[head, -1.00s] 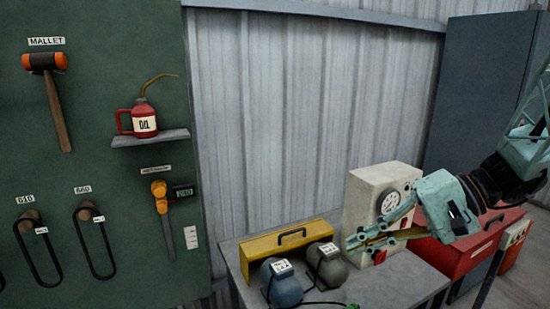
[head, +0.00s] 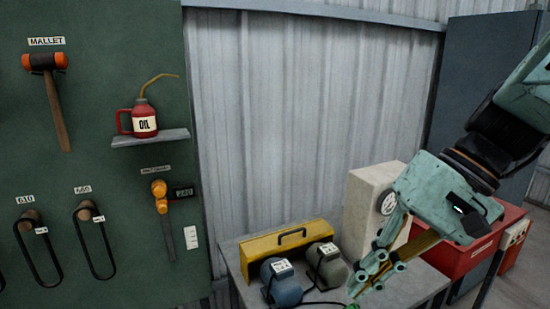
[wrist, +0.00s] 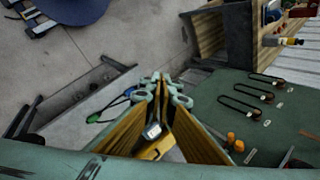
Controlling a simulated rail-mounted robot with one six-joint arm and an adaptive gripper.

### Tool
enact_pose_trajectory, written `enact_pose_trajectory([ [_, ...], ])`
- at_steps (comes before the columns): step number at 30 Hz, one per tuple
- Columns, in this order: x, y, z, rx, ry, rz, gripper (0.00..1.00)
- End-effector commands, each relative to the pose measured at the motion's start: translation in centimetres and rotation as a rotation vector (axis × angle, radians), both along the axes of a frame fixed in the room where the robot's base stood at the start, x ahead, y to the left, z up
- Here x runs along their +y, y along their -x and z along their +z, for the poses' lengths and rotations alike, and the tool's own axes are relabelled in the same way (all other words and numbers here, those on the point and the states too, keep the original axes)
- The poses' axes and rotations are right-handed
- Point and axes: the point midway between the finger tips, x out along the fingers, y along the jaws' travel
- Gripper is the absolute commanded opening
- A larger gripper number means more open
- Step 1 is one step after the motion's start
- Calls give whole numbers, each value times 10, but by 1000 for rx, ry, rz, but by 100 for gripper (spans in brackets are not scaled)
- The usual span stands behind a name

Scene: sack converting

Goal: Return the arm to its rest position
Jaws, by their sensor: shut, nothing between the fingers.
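My gripper (head: 362,284) is in the lower right of the head view, its teal and yellow fingers pointing down and left. It hangs in front of the beige box with a dial (head: 362,208) and hides part of it. The fingers are shut with nothing between them. In the wrist view the fingertips (wrist: 162,82) meet near the middle of the picture. A yellow toolbox (wrist: 157,147) shows between the finger links, beyond them.
Two round motors, one blue (head: 283,285) and one grey (head: 327,266), stand by the yellow toolbox on the grey bench (head: 410,280). A red cabinet (head: 460,255) is at right. A green tool board (head: 90,180) with a mallet and oil can is at left.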

Motion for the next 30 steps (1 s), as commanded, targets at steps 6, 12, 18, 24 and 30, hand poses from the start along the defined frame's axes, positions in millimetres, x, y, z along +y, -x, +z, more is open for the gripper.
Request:
enact_pose_trajectory([
  [6, -2, 26, 5, -23, 92, 25, 0],
  [12, -7, 47, 10, -52, 173, 39, 0],
  [18, -14, 66, 14, -88, 254, 51, 0],
  [24, -22, 82, 20, -131, 329, 57, 0],
  [30, -32, 97, 26, -182, 401, 59, 0],
])
